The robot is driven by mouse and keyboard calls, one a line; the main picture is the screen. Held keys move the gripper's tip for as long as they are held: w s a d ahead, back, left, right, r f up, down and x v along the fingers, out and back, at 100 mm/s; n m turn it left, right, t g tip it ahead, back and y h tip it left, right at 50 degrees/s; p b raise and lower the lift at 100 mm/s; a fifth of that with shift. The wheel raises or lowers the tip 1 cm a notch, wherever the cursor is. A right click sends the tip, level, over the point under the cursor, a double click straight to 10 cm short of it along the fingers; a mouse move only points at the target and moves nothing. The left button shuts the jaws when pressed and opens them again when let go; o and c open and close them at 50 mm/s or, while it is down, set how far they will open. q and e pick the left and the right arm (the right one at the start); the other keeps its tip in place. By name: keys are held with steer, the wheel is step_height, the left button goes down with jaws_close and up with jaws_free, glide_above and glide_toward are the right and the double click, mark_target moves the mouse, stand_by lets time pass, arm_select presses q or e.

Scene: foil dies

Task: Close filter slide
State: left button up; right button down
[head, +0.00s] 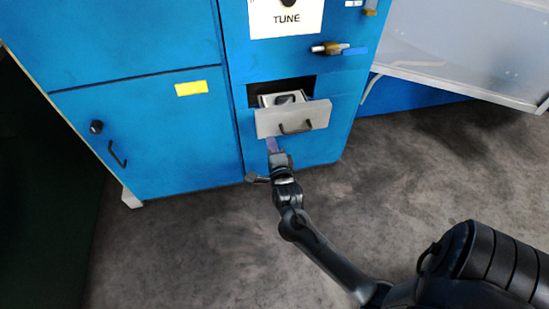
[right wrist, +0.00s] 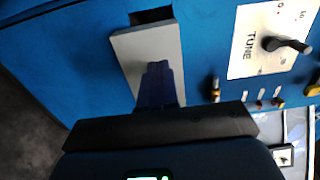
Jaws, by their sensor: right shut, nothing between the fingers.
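The filter slide (head: 292,119) is a drawer with a light grey front and a dark handle. In the head view it sticks out of a dark opening in the blue cabinet, and a second dark handle shows inside it. My right gripper (head: 272,145) is just below the left part of the grey front. In the right wrist view the shut fingers (right wrist: 158,80) lie in front of the pale slide front (right wrist: 133,47). They are empty, and I cannot tell whether they touch it. My left gripper is not in view.
The blue cabinet (head: 145,125) has a lower door with a knob, a handle and a yellow label (head: 191,88). Above the slide are a TUNE panel (head: 286,18) and a brass-coloured fitting (head: 327,48). A pale open enclosure (head: 465,50) stands at the right. The grey floor in front is clear.

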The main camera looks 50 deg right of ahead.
mark_target(265, 123)
steer(key=b+x, duration=0.2)
steer(key=x, duration=0.4)
steer(key=shift+f+b, duration=0.1)
steer(key=shift+b, duration=0.2)
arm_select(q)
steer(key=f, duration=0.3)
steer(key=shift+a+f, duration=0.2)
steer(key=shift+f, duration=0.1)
arm_select(e)
steer(key=shift+w+d, duration=0.3)
steer(key=shift+w, duration=0.1)
